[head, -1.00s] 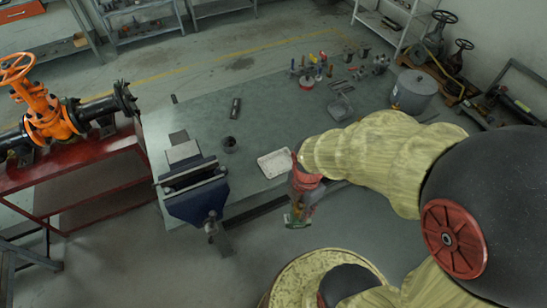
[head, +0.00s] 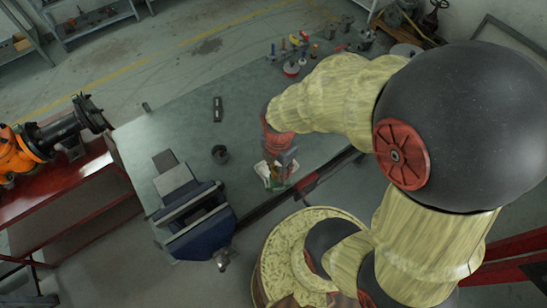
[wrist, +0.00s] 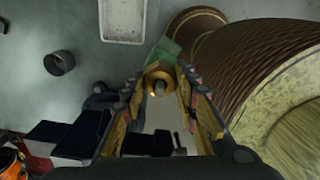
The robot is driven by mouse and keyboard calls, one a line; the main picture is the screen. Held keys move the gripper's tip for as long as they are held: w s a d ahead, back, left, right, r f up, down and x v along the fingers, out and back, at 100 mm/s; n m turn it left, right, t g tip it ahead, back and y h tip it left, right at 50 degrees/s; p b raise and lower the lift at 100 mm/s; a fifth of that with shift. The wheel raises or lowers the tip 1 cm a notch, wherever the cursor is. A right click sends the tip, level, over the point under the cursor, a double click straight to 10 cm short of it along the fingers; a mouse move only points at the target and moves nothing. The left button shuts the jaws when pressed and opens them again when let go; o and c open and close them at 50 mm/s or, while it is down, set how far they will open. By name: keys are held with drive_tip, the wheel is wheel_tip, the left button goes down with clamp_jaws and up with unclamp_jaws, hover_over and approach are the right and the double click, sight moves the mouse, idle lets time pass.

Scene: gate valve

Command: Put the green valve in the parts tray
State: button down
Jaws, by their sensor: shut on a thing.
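My gripper (head: 280,172) is shut on the green valve and holds it near the front edge of the workbench. In the wrist view the green valve (wrist: 168,50) sits between the two fingers (wrist: 160,85), its brass end towards the camera. In the head view only a small green patch of it shows at the fingertips. The parts tray (wrist: 123,22), white and shallow, lies on the bench and shows in the wrist view, up and left of the valve and apart from it in the picture. In the head view the gripper largely hides the tray.
A blue bench vise (head: 195,220) stands at the bench's front left corner. A dark round cup (head: 220,153) and a black bar (head: 217,108) lie on the bench (head: 175,125). Several tools (head: 295,55) stand at the back. An orange valve assembly (head: 18,152) is at far left.

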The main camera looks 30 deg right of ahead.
drive_tip(key=w+d+f+b, duration=0.1)
drive_tip(key=w+d+f, duration=0.6)
drive_tip(key=w+f, duration=0.4)
drive_tip(key=shift+f+b, duration=0.4)
drive_tip(key=shift+f, duration=0.4)
drive_tip(key=shift+d+f, duration=0.1)
drive_tip(key=c, duration=1.5)
unclamp_jaws()
drive_tip(key=shift+s, duration=0.1)
drive_tip(key=shift+o, duration=0.6)
